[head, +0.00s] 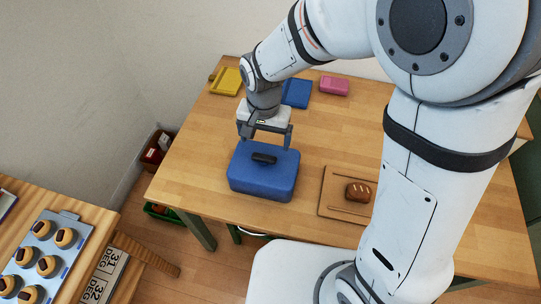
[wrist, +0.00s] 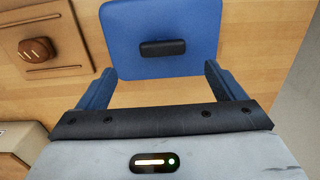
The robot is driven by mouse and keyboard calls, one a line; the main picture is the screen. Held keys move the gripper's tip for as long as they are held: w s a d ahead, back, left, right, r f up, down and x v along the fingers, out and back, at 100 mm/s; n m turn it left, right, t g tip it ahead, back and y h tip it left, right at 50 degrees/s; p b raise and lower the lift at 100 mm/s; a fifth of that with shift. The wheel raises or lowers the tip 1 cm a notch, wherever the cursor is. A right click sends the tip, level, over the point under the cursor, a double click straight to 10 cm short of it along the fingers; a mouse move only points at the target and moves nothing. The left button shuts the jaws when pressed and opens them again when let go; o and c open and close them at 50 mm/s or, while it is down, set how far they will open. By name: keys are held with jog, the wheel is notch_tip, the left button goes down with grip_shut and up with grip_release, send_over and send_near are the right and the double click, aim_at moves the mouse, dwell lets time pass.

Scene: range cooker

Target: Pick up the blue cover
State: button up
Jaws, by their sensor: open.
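The blue cover (head: 264,179) is a box-shaped lid with a dark handle (head: 264,158) on top. It stands on the wooden table near its front left part. The cover also shows in the wrist view (wrist: 190,20), with the handle (wrist: 163,48) near its middle. My gripper (head: 264,138) is open and empty, above and slightly behind the handle in the head view. In the wrist view my gripper's two fingers (wrist: 158,80) are spread wider than the handle, which lies beyond their tips. What is under the cover is hidden.
A wooden board (head: 335,205) with a bread loaf (head: 358,192) lies right of the cover. Yellow (head: 227,81), blue (head: 297,92) and pink (head: 334,85) items lie at the table's back. A pastry tray (head: 47,250) stands on another table at lower left.

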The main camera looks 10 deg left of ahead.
aim_at(264, 157)
jog(key=f, duration=0.7)
jog(key=shift+a+f+p, duration=0.2)
jog(key=shift+f+p, duration=0.1)
jog(key=c, duration=1.5)
jog(key=shift+o, duration=0.2)
